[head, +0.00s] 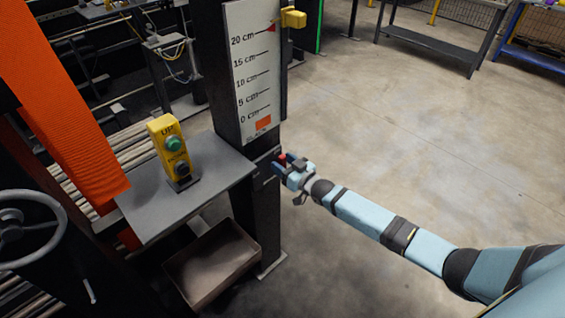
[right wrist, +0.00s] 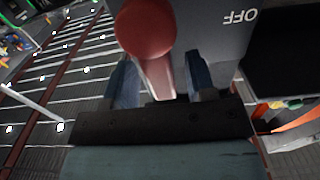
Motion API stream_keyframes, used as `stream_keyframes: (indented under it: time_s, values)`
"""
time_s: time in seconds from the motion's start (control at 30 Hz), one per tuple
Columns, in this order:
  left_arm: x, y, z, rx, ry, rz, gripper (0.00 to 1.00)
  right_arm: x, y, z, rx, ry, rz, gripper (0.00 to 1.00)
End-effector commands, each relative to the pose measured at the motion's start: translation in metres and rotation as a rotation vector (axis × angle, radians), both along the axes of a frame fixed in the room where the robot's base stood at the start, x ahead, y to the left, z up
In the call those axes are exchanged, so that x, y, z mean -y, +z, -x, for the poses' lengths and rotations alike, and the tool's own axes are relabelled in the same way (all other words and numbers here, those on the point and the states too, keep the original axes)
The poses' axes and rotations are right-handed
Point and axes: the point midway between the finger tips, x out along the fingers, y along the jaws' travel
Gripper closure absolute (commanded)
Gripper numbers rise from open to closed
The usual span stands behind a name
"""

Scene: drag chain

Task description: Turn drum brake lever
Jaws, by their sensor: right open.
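The brake lever has a round red knob (right wrist: 145,27) on a pale shaft and fills the upper middle of the right wrist view. In the head view its red knob (head: 282,158) shows small at the dark post. My right gripper (head: 283,166) is at the lever; it also shows in the right wrist view (right wrist: 162,82). Its fingers are open, one on each side of the shaft, below the knob in the picture. I cannot tell whether either finger touches it. A grey box (right wrist: 218,35) behind the lever carries an upside-down "OFF" label. My left gripper is not in view.
The post bears a white centimetre scale (head: 250,75). A grey shelf (head: 215,175) holds a yellow UP/DOWN button box (head: 162,140). Below is an open bin (head: 172,268). A handwheel (head: 12,230) stands at left.

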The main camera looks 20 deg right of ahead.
Motion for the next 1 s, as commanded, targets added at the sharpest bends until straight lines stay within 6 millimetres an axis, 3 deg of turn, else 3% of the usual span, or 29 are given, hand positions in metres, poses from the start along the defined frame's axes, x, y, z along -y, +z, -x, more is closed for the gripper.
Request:
stream_keyframes:
  time_s: [0.4, 0.6, 1.0]
  values:
    - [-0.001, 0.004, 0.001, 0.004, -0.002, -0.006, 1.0, 0.03, -0.001, 0.083, -0.003, 0.0, 0.001, 0.49]
    - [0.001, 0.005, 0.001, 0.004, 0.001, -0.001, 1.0, 0.041, -0.001, 0.113, -0.003, 0.0, 0.001, 0.49]
    - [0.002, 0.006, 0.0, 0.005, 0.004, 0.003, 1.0, 0.046, 0.0, 0.125, -0.001, -0.001, 0.0, 0.49]
